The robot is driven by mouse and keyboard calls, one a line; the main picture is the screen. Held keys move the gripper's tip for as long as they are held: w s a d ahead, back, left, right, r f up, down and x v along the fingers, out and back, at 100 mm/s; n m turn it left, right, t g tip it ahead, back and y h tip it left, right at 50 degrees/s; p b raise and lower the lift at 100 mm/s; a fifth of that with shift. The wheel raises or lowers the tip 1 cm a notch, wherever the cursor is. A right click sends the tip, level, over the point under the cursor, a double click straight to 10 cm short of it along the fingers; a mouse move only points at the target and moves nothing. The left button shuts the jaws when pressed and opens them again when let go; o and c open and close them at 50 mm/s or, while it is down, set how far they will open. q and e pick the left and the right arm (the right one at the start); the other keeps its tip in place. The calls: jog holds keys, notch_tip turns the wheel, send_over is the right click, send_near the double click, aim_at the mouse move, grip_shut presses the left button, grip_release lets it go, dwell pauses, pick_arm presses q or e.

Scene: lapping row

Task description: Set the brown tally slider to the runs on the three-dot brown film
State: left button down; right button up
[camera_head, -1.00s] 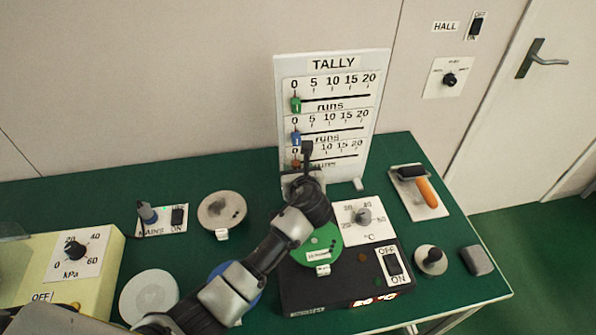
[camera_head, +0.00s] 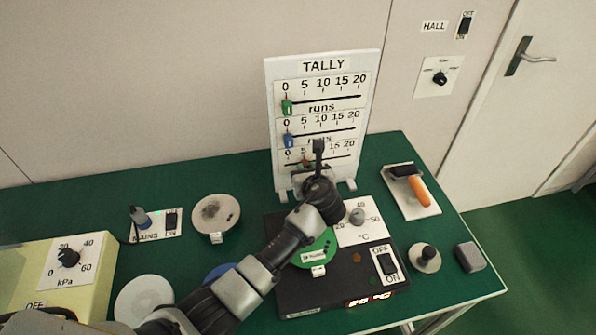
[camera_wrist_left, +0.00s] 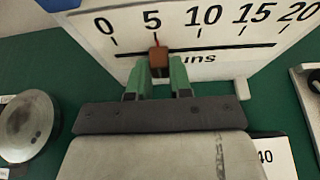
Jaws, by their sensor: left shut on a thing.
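The white tally board (camera_head: 270,125) stands upright at the back of the green bench, with three scales marked 0 to 20. The brown slider (camera_wrist_left: 158,60) is on the lowest scale, its red pointer at about 5 in the left wrist view. My left gripper (camera_wrist_left: 160,82) is shut on this slider, a finger on each side. In the head view my left gripper (camera_head: 318,160) covers part of the lowest scale. The green slider (camera_head: 287,107) and blue slider (camera_head: 288,140) are at 0. I cannot make out the three-dot brown film. My right gripper is not in view.
A black hot plate (camera_head: 340,287) with a green disc (camera_head: 318,250) lies under my left arm. A blue disc (camera_head: 222,271) is partly hidden by that arm. A grey disc (camera_head: 215,213) is left of the board. An orange-handled roller (camera_head: 418,190) lies on the right.

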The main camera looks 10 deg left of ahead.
pick_arm(q)
jog(key=c, duration=1)
grip_release()
jog(key=shift+s, duration=0.1)
jog(key=v, duration=1)
jog(key=shift+s+r, duration=0.15)
jog(key=shift+s, duration=0.2)
jog(key=shift+d, duration=0.1)
